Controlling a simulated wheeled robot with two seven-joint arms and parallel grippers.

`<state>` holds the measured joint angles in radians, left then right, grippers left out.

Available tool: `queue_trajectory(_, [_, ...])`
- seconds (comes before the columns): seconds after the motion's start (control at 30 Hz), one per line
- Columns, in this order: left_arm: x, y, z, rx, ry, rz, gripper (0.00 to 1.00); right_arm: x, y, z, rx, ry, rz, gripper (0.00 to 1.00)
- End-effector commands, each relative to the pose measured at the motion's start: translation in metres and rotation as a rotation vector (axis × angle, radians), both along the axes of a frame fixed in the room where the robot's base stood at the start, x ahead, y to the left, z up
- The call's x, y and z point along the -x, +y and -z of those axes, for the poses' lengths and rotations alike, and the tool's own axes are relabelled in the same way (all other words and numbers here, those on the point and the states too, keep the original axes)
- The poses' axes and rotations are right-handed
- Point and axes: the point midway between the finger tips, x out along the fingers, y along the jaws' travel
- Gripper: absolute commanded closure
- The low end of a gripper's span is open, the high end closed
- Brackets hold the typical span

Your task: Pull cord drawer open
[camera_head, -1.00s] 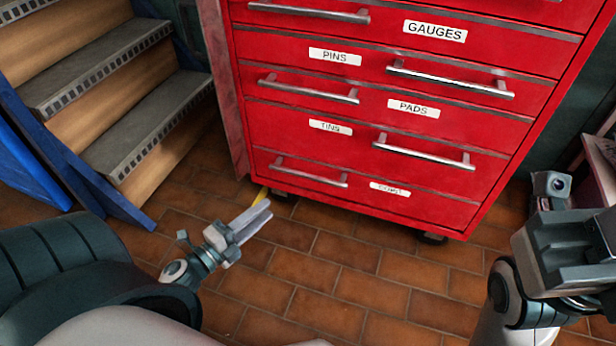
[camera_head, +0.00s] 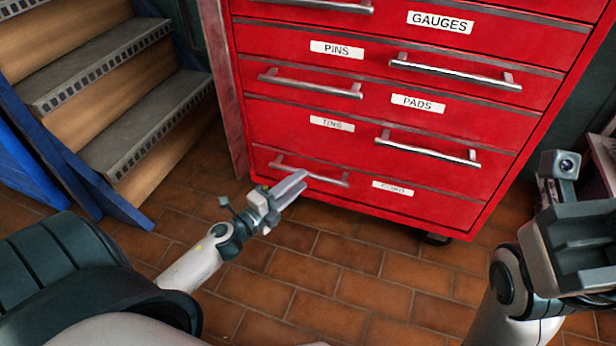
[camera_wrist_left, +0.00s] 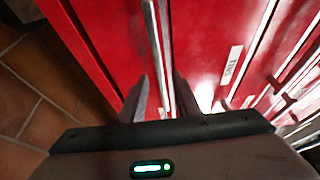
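The cord drawer (camera_head: 330,196) is the bottom drawer of the red cabinet and looks closed. Its small white label (camera_head: 393,188) is blurred. Its silver bar handle (camera_head: 333,181) runs along the left part of its front. My left gripper (camera_head: 303,180) is at this handle and covers part of it. In the left wrist view its two fingers (camera_wrist_left: 160,98) stand apart, with a long pale bar running down between them; I cannot tell whether they touch it. My right gripper (camera_head: 582,235) is at the right edge, its fingers not clear.
The red cabinet (camera_head: 455,180) has more handled drawers above, labelled TINS, PADS, PINS and GAUGES. It stands on castors (camera_head: 435,239). Steps with a blue side (camera_head: 120,130) are at the left. The brick-tiled floor (camera_head: 330,275) in front is clear.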

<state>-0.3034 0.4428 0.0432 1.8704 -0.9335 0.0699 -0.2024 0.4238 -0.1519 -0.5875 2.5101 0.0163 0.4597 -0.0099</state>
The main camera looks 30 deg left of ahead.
Motion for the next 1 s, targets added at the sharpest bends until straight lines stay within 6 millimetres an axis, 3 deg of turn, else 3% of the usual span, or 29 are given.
queue_trajectory(0.1, [-0.019,-0.002,0.001,-0.003,-0.001,0.0,0.7,0.003,0.0,0.003,-0.004,-0.011,-0.007,0.69])
queue_trajectory(0.3, [-0.038,-0.006,0.001,-0.001,0.0,-0.001,0.7,0.006,0.0,0.002,-0.005,-0.032,-0.01,0.69])
queue_trajectory(0.77, [-0.045,-0.007,0.0,0.0,0.001,-0.001,0.7,0.008,-0.001,0.0,-0.015,-0.035,-0.016,0.69])
queue_trajectory(0.9, [-0.045,-0.007,0.0,0.0,0.001,-0.001,1.0,0.008,-0.001,0.0,-0.015,-0.035,-0.016,0.69])
queue_trajectory(1.0, [-0.045,-0.007,0.0,0.0,0.001,-0.001,1.0,0.008,-0.001,0.0,-0.015,-0.035,-0.016,0.69])
